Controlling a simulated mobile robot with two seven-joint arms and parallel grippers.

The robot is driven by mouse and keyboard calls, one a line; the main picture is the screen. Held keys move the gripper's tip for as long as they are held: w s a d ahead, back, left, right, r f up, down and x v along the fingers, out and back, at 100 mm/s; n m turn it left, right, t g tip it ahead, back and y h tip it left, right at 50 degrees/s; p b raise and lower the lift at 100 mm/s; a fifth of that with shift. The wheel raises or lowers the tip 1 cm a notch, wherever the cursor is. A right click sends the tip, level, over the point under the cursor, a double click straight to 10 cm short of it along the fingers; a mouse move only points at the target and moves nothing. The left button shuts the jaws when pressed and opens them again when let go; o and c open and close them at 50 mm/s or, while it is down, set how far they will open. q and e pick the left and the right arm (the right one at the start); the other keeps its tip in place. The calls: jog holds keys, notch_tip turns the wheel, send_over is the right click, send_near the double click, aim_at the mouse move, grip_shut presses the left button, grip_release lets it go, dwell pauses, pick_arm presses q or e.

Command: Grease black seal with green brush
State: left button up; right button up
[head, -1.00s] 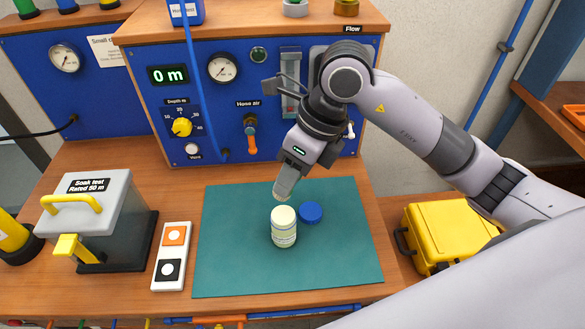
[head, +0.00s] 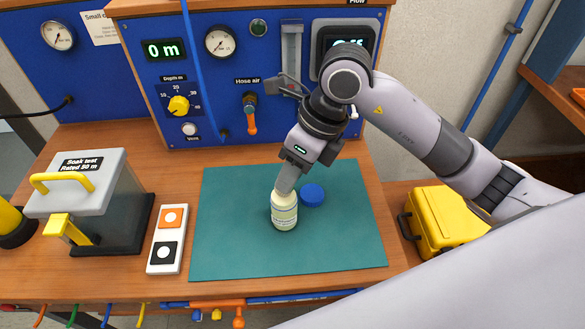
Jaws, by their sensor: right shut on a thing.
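A cream jar (head: 285,214) with a label stands upright on the green mat. A blue cap (head: 312,194) lies to its right. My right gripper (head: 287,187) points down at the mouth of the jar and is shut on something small. Its fingers and the jar hide that thing, so I cannot tell what it is. A white holder (head: 165,241) lies left of the mat. On it are an orange seal (head: 172,215) and, nearer the front, a black seal (head: 164,254), each around a white disc. I see no green brush. My left gripper is out of view.
The green mat (head: 230,255) is clear around jar and cap. A grey soak-test box (head: 78,185) with yellow handles stands left of the holder. The blue panel (head: 225,110) with gauges and knobs rises behind. A yellow case (head: 445,222) is at the right, beyond the bench.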

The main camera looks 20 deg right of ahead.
jog(key=shift+f+b, duration=0.6)
jog(key=shift+b, duration=0.05)
dwell(1.9)
jog(key=shift+r+p, duration=2.35)
jog(key=shift+r, duration=1.3)
jog(key=shift+f, duration=0.1)
